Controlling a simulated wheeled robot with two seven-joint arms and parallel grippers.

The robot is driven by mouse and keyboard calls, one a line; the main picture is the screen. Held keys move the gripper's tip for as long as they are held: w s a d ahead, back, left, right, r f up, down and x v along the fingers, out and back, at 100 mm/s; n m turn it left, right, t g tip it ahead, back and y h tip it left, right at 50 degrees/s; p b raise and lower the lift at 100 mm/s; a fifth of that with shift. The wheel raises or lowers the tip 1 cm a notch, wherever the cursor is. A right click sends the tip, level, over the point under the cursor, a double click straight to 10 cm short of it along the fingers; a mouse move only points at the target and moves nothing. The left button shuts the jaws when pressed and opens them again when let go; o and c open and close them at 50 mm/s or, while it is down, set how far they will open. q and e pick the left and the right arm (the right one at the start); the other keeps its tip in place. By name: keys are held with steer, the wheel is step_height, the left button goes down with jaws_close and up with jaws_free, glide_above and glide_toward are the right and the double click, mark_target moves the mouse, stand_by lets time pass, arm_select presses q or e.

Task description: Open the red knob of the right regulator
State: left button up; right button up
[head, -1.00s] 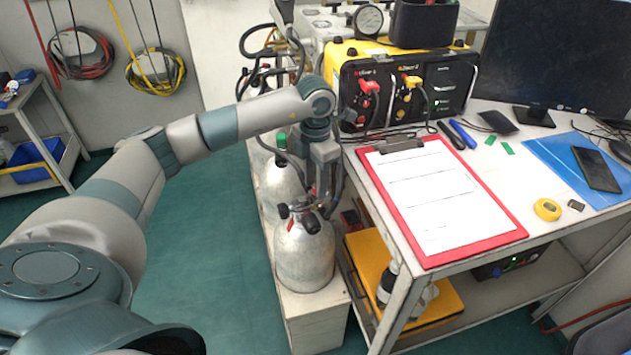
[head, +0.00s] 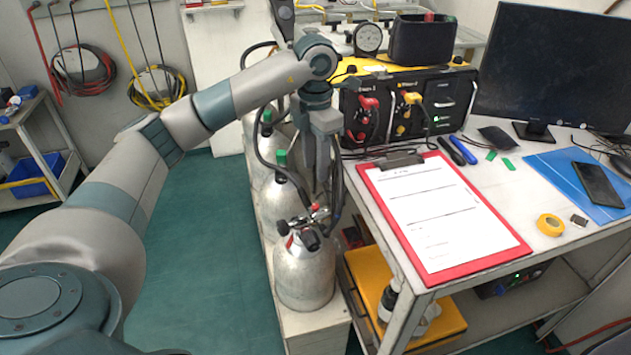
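The nearest silver cylinder (head: 306,278) stands at the lower middle of the head view. Its regulator (head: 303,230) sits on top, with a black knob (head: 311,240) facing me and a small red part (head: 316,209) behind it. I cannot tell whether this red part is the knob of the right regulator. My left gripper (head: 324,188) points down just above and behind this regulator. Its fingertips are dark and blend with hoses, so contact and opening cannot be told. My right gripper is not in view.
Cylinders with green caps (head: 281,158) stand behind. The bench with a red clipboard (head: 450,215) is close on the right. The black and yellow air panel (head: 405,105) stands at its back, with hoses near my gripper. Green floor (head: 205,240) is free on the left.

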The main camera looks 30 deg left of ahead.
arm_select(q)
step_height(320, 180, up, 6)
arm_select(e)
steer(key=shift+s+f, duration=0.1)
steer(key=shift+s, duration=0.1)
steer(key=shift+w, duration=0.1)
